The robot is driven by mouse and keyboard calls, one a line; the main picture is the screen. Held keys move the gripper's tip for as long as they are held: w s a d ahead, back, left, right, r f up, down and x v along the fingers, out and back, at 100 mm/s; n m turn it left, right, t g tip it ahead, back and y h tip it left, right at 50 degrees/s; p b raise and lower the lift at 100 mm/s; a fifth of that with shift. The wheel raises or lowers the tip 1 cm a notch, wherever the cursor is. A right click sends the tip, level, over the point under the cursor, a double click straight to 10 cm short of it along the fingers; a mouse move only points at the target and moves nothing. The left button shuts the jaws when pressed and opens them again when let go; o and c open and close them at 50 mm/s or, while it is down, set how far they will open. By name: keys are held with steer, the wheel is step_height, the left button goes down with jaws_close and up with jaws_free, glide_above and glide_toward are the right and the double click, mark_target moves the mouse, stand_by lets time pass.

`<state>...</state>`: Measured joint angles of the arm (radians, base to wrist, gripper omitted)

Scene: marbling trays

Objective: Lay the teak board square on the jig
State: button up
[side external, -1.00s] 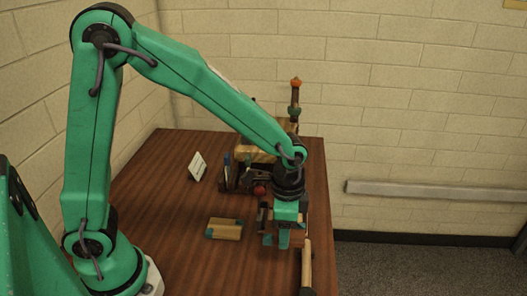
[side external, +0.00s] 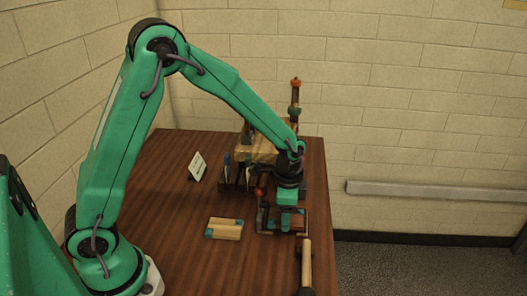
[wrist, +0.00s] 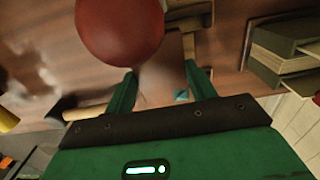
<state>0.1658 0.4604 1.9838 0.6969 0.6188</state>
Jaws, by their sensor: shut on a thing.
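My gripper (side external: 286,224) points down near the table's right edge, in front of the tool rack and press. In the wrist view its two green fingers (wrist: 161,86) stand apart with a brown piece, which looks like the teak board (wrist: 168,72), between them. The board's far edges are hard to make out. A dark frame that looks like the jig (side external: 265,224), with teal bits, lies right under and around the gripper in the side view. The gripper hides much of it. I cannot tell whether the board touches the frame.
A pale wood block with teal corners (side external: 225,228) lies left of the gripper. A mallet-like tool (side external: 306,262) lies at the front right edge. A small white card (side external: 197,166) stands further back. The table's left front is clear.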

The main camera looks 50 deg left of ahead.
steer(key=shift+w+a+f, duration=0.65)
steer(key=shift+a+f, duration=0.05)
steer(key=shift+w+a+f, duration=0.3)
steer(key=shift+f, duration=0.1)
steer(key=shift+c, duration=0.8)
steer(key=shift+f, duration=0.15)
steer(key=o, duration=1.1)
steer(key=shift+o, duration=0.2)
step_height(320, 180, up, 12)
